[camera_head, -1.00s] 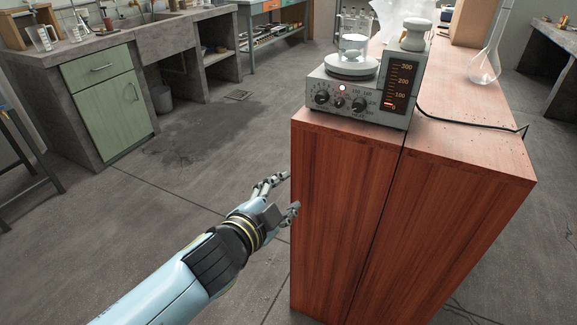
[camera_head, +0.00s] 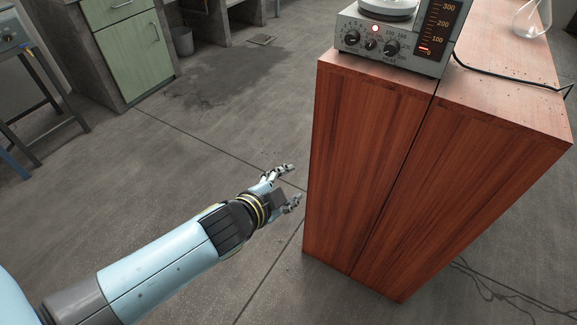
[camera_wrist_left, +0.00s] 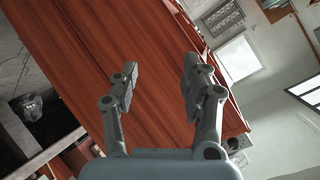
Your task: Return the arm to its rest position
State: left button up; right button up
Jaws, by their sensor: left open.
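My left gripper (camera_head: 292,186) is open and empty. In the head view it is in the air just left of the reddish wooden cabinet (camera_head: 365,165), below the level of its top, and a small gap shows between them. In the left wrist view the two fingers of my left gripper (camera_wrist_left: 159,90) are spread apart with nothing between them, and the cabinet's wooden side (camera_wrist_left: 100,45) fills the space beyond. My right gripper is in neither view.
A hotplate (camera_head: 392,42) with a dial panel stands on the cabinet's top, its cable (camera_head: 500,70) running right. A glass flask (camera_head: 531,18) stands behind it. A green-doored bench (camera_head: 135,55) is at the upper left. The floor (camera_head: 190,130) left of the cabinet is clear.

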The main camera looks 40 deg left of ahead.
pick_arm(q)
jog(key=s+a+f+n+g, duration=0.35)
jog(key=s+f+g, duration=0.35)
jog(key=s+f, duration=1.3)
jog(key=s+a+f+n+g, duration=0.1)
jog(key=s+f+n+g, duration=0.1)
jog(key=s, duration=0.7)
jog(key=s+f+n+g, duration=0.2)
jog(key=s+f, duration=0.3)
jog(key=s, duration=0.5)
jog(key=shift+s+a+g, duration=0.2)
jog(key=shift+a+g, duration=0.1)
jog(key=shift+a, duration=0.1)
